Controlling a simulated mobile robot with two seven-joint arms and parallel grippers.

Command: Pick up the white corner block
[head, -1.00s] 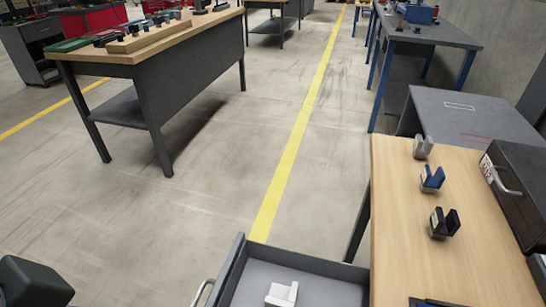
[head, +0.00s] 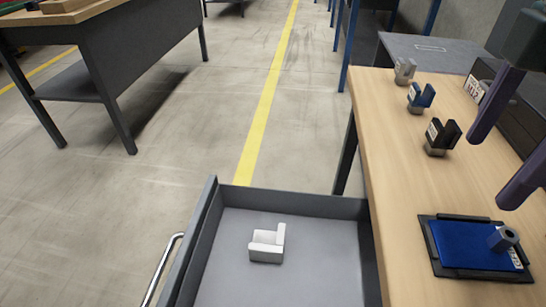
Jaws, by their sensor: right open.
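The white corner block (head: 266,246) lies in an open grey drawer (head: 292,203) at the bottom middle of the head view, with its upright walls at the back and right. Nothing touches it but the drawer floor. My right gripper (head: 500,165) shows at the right edge, above the wooden table, with two dark purple fingers spread apart and nothing between them. It is well to the right of the block. My left gripper is not in view.
The wooden table (head: 400,165) carries grey (head: 405,70), blue (head: 420,97) and black (head: 441,136) blocks on small stands. A blue mat in a black tray (head: 452,219) holds a grey-blue hexagonal part (head: 503,238). The drawer walls stand around the block; its floor is otherwise clear.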

